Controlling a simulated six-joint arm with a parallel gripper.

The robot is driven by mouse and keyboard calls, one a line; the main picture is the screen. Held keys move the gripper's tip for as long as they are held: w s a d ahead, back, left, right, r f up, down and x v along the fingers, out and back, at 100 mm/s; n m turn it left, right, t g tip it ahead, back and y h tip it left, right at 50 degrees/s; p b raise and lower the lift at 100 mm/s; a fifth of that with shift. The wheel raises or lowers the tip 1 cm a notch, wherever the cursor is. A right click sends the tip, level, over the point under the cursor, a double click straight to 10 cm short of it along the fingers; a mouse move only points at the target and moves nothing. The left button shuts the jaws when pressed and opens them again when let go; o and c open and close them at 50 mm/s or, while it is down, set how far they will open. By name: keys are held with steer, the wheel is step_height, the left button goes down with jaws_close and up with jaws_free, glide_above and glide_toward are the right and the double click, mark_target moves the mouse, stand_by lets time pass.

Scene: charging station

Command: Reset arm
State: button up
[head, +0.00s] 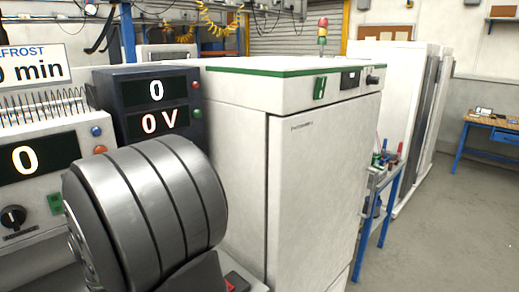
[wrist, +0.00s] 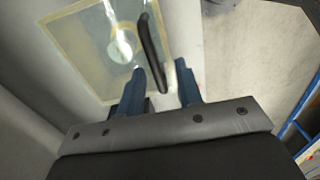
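My gripper (wrist: 160,70) shows in the wrist view with two blue fingers spread apart, so it is open. A dark bar-shaped handle (wrist: 150,45) stands in front of it, and its lower end appears between the fingers with gaps on both sides. I cannot tell how far the handle is from the fingertips in depth. The handle crosses a pale panel with a yellowish border (wrist: 65,25) and a bright round spot. In the head view, the gripper is not seen.
A white cabinet (head: 315,190) with a green-edged top fills the middle of the head view. A dark unit reading "0 V" (head: 158,95) and a white unit reading "0" (head: 45,175) stand at left. Clear floor (head: 430,220) lies at right, before a wooden workbench (head: 492,122).

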steer(key=w+a+r+g+h, duration=0.1)
steer(key=w+a+r, duration=0.1)
steer(key=r, duration=0.9)
steer(key=w+a+r, duration=0.2)
steer(key=r, duration=0.9)
step_height(320, 180, down, 5)
steer(key=w+a+m+t+y, duration=0.1)
steer(key=w+m, duration=0.2)
steer(key=m, duration=0.3)
steer(key=shift+a+t+y, duration=0.35)
steer(key=shift+t+y, duration=0.05)
steer(key=shift+o, duration=0.2)
